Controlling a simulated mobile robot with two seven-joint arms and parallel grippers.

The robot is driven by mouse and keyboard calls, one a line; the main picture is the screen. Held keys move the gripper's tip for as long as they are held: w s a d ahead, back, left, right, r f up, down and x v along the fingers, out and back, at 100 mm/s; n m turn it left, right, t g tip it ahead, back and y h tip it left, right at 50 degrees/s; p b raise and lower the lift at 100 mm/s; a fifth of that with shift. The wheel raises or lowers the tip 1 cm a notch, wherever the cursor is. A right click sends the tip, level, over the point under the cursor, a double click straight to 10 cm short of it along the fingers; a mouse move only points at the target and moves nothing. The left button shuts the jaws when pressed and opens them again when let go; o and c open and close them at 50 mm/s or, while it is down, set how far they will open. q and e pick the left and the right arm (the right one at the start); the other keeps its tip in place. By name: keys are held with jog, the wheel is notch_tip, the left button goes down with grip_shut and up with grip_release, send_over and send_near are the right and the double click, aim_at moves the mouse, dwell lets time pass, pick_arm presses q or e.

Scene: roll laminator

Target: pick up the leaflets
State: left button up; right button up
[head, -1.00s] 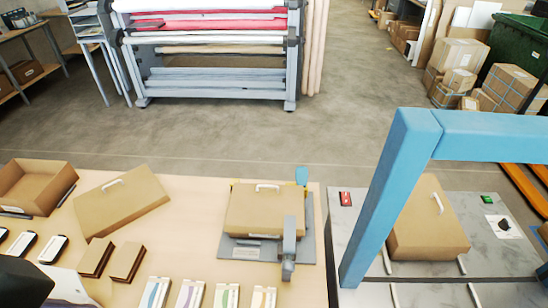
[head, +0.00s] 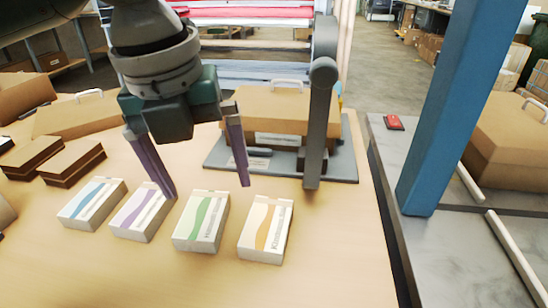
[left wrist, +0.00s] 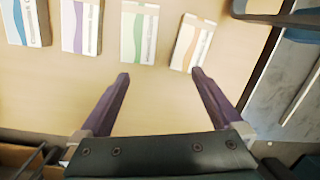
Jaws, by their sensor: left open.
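Several white leaflet stacks lie in a row on the wooden table, each with a coloured wave: blue (head: 92,204), purple (head: 140,222), green (head: 201,221) and orange (head: 265,230). My left gripper (head: 207,190) is open and empty, pointing down above the row. In the head view one finger overlaps the purple stack and the other stands behind the green one. In the left wrist view, the green stack (left wrist: 139,34) and orange stack (left wrist: 192,42) lie ahead of the open fingertips (left wrist: 160,73), apart from them. My right gripper is not in view.
A cardboard box (head: 280,103) sits on a grey platform (head: 335,164) with an upright grey post (head: 322,110) behind the row. Dark-edged brown blocks (head: 72,162) lie to the left. A blue frame (head: 455,100) stands at the right. The table front is clear.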

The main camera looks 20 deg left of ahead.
pick_arm(q)
jog(key=w+a+f+m+b, duration=0.2)
jog(key=a, duration=0.2)
send_over(203, 213)
jog(key=f, duration=0.2)
jog(key=s+f, duration=0.1)
jog(key=shift+d+f+m+y, duration=0.1)
jog(key=shift+f+m+y, duration=0.2)
jog(key=shift+f, duration=0.05)
jog(key=f, duration=0.3)
jog(key=f+b, duration=0.1)
jog(key=f, duration=0.1)
jog(key=shift+w, duration=0.35)
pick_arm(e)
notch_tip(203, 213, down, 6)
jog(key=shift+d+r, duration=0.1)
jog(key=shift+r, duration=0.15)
pick_arm(q)
jog(key=shift+c, duration=0.4)
jog(key=c, duration=1.2)
jog(key=shift+c, duration=0.4)
jog(key=shift+r, duration=0.15)
